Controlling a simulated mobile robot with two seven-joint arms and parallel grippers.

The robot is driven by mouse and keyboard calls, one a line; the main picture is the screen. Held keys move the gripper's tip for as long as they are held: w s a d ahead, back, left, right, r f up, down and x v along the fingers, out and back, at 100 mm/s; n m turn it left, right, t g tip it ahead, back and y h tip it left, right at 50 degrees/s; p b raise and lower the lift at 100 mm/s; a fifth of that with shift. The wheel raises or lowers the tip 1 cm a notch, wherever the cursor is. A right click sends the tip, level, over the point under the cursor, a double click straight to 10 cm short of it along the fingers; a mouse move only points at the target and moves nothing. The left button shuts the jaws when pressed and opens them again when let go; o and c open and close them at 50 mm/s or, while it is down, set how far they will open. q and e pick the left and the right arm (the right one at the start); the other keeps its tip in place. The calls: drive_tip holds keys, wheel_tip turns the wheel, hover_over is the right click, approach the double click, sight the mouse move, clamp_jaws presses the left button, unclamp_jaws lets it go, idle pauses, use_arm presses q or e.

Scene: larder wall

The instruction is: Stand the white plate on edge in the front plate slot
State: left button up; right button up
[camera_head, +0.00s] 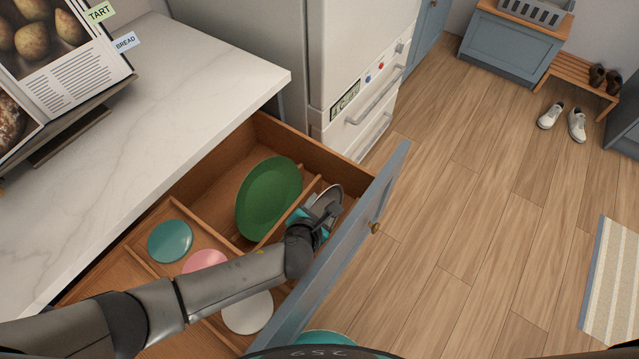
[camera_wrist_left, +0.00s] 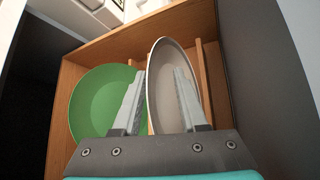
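A white plate (camera_head: 329,197) stands on edge, slightly tilted, near the drawer's front panel. In the left wrist view the white plate (camera_wrist_left: 158,85) shows between two wooden dividers (camera_wrist_left: 203,75); its lower edge is hidden, so I cannot tell whether it rests on the drawer floor. My left gripper (camera_head: 318,212) reaches over it, and its fingers (camera_wrist_left: 160,72) lie on both sides of the plate with a clear gap between them. The left finger is close to the rim, the right one in front of the face. My right gripper is not in view.
A green plate (camera_head: 268,198) leans beyond the divider. The drawer front (camera_head: 345,250) and worktop (camera_head: 150,110) bound the space.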

use_arm(q)
wheel_tip(320, 180, up, 20)
drive_tip(key=p, duration=0.7)
drive_tip(key=shift+p, duration=0.35)
drive_tip(key=shift+d+f, duration=0.1)
drive_tip(key=shift+f, duration=0.05)
